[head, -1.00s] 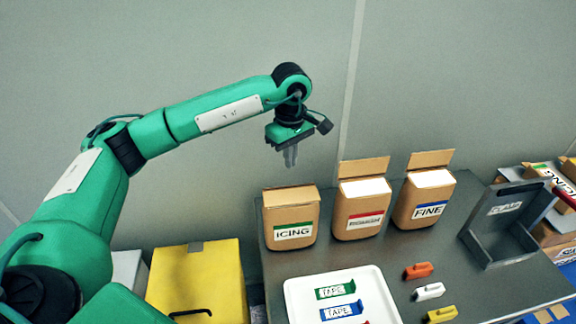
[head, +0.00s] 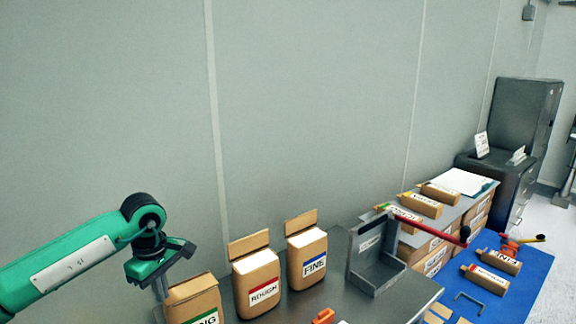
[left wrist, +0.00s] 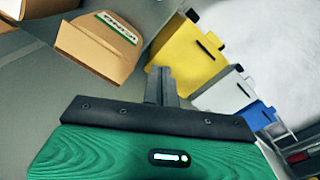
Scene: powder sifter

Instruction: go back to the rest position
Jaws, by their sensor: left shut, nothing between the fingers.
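My left gripper (head: 160,290) shows at the lower left of the head view, pointing down behind the ICING box (head: 196,300). In the left wrist view its fingers (left wrist: 160,84) are together with nothing between them. The ICING box also shows at the upper left of the left wrist view (left wrist: 100,45), apart from the fingers. To its right in the head view stand the ROUGH box (head: 257,284) and the FINE box (head: 307,264), both upright with raised flaps. My right gripper is not in view.
A grey open holder (head: 376,262) stands right of the boxes on the grey table (head: 400,303). Farther right are a blue surface (head: 520,290) with boxes and tools, and a dark cabinet (head: 528,112). The left wrist view shows yellow (left wrist: 180,58), white (left wrist: 226,95) and blue (left wrist: 257,115) bins.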

